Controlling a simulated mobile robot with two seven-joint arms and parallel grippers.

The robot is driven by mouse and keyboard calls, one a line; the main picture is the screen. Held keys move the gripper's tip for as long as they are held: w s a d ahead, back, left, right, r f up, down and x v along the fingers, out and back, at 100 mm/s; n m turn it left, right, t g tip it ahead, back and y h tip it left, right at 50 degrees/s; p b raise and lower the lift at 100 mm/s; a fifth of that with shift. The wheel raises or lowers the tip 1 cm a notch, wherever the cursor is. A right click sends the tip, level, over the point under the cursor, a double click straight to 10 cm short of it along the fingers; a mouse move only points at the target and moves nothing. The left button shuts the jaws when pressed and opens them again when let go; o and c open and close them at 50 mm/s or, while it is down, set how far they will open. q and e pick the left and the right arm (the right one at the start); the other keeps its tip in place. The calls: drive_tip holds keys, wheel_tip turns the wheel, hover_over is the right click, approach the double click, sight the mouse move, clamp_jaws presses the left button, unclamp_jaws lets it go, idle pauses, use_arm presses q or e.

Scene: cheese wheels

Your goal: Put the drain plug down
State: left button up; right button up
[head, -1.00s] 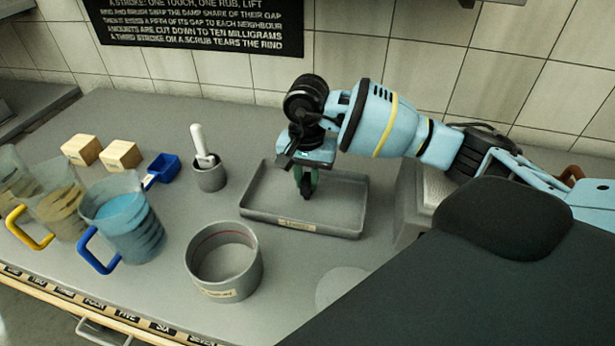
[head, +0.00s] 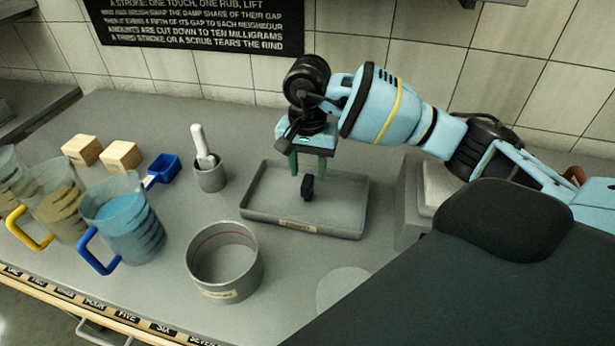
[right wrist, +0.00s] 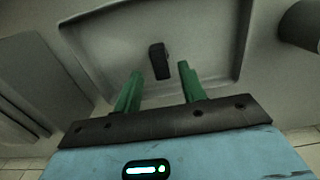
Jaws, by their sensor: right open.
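The drain plug (head: 307,188) is a small black piece in the shallow grey tray (head: 262,216). It looks upright on the tray floor, just below my right gripper (head: 307,168). The right gripper's green fingers are spread apart, with nothing between them. In the right wrist view the plug (right wrist: 159,61) lies a little beyond the open fingertips (right wrist: 160,70), apart from both. My left gripper is out of view.
A grey round pot (head: 226,265) stands in front of the tray. A small cup with a white-handled tool (head: 209,178) is to the left. Further left are a blue scoop (head: 163,170), two wooden blocks and several jugs. A grey block-like fixture (head: 412,205) stands right of the tray.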

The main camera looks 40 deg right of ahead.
sight(307, 181)
wheel_tip(307, 181, up, 8)
drive_tip(key=shift+r, duration=0.25)
